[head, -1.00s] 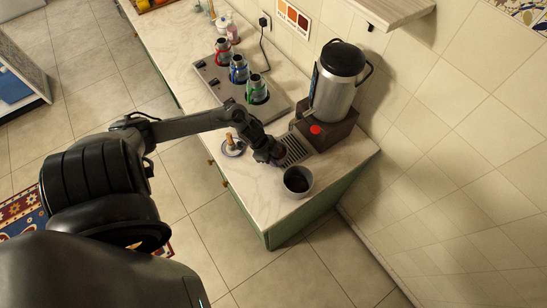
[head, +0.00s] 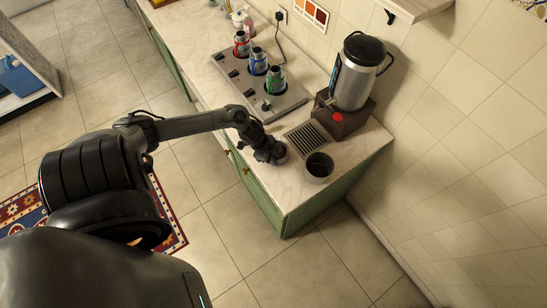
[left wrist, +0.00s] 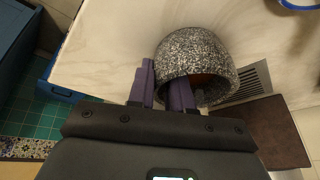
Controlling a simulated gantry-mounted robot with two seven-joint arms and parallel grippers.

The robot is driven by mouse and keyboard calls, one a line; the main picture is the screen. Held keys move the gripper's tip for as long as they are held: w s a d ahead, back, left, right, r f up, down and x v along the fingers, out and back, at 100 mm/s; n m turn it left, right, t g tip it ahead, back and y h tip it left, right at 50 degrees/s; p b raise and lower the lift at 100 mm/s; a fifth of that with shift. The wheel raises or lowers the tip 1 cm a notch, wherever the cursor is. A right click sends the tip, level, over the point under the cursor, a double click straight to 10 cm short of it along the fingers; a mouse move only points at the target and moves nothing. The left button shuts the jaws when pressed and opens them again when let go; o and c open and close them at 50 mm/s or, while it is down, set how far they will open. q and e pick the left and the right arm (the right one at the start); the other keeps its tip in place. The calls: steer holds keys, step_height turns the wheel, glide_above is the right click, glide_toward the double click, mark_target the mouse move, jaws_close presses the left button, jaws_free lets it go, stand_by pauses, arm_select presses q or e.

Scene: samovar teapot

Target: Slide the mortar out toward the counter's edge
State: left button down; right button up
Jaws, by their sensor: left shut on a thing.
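The mortar (left wrist: 190,45) is a speckled grey stone bowl in the left wrist view, with something orange-brown inside it. My left gripper (left wrist: 165,80) is shut on its near wall, one purple finger outside and the other at the rim. In the head view the left gripper (head: 277,157) is low over the counter, left of the drip grille, and mostly hides the mortar (head: 283,150). The mortar appears to stand on the counter, with a strip of bare top between it and the front edge. My right gripper is not in view.
A grey cup (head: 319,175) stands right of my gripper. The samovar (head: 357,72) and its drip grille (head: 307,138) are behind. A panel with several small pots (head: 257,66) lies further left. A blue-rimmed saucer (left wrist: 300,4) shows at the wrist view's top right.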

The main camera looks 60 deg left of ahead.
arm_select(q)
steer(key=shift+s, duration=0.25)
steer(key=c, duration=1)
jaws_free()
steer(key=shift+o, duration=0.2)
steer(key=shift+s+a+r, duration=0.15)
steer(key=shift+s+r, duration=0.05)
steer(key=shift+r, duration=0.4)
steer(key=p+v, duration=0.1)
steer(key=v, duration=0.8)
steer(key=shift+r+p, duration=0.25)
steer(key=shift+p, duration=0.15)
steer(key=shift+s, duration=0.1)
